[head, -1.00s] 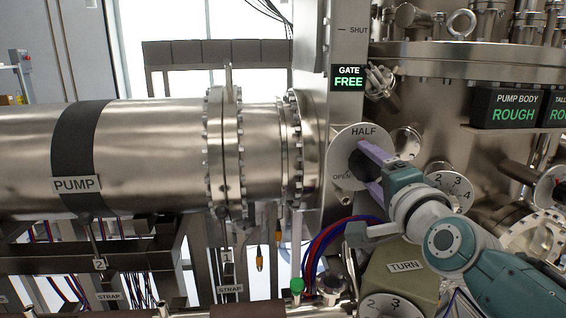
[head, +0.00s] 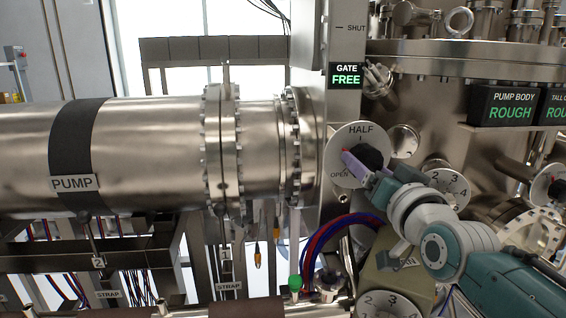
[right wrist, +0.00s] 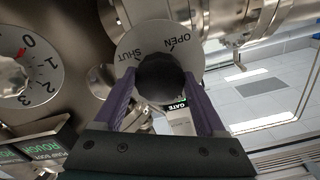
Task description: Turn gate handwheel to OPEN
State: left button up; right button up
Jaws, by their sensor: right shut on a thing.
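The gate handwheel is a black knob (head: 371,157) in front of a round pale plate (head: 360,132). In the head view the plate reads HALF at the top and OPEN at lower left. My right gripper (head: 359,163) reaches it from the lower right, with a purple finger across the knob's left side. In the right wrist view the knob (right wrist: 161,78) sits between both purple fingers, and the plate (right wrist: 142,42) shows OPEN and SHUT. The gripper is shut on the knob. A small red mark shows by the fingertip. My left gripper is not in view.
A sign (head: 346,75) above the plate reads GATE FREE. A numbered dial (head: 447,184) stands close right of my right gripper, and another (head: 388,305) is below. Red and blue hoses (head: 325,240) run below the plate. A large pump cylinder (head: 140,150) fills the left.

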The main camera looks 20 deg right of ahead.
jog(key=n, duration=0.3)
jog(key=shift+n, duration=0.4)
jog(key=n, duration=0.3)
jog(key=shift+n+b, duration=0.3)
jog(key=shift+b, duration=0.1)
jog(key=n+b, duration=0.1)
jog(key=n, duration=0.3)
jog(key=shift+d, duration=0.1)
jog(key=shift+n, duration=1.5)
jog(key=shift+r+n+b, duration=0.1)
jog(key=shift+n+b, duration=0.2)
jog(key=o, duration=1.3)
jog(key=shift+s, duration=0.1)
